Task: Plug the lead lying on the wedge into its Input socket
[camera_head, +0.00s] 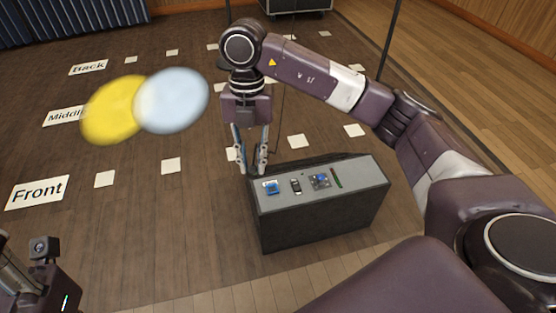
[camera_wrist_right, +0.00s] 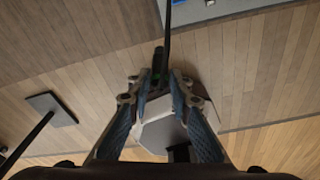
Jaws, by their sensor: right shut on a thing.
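The wedge (camera_head: 330,211) is a dark box with a grey top, below the middle of the head view. My right gripper (camera_head: 252,162) points down by the wedge's left end. In the right wrist view it is shut on the lead's dark plug (camera_wrist_right: 158,68), whose cable runs upward. Part of my left arm shows at lower left of the head view, without clear fingers.
The dark wood floor has cards marked Front (camera_head: 37,191), Middle (camera_head: 64,115) and Back (camera_head: 88,67), with several blank squares. Blurred yellow (camera_head: 112,110) and pale blue (camera_head: 171,100) discs show at left. Floor around the wedge is clear.

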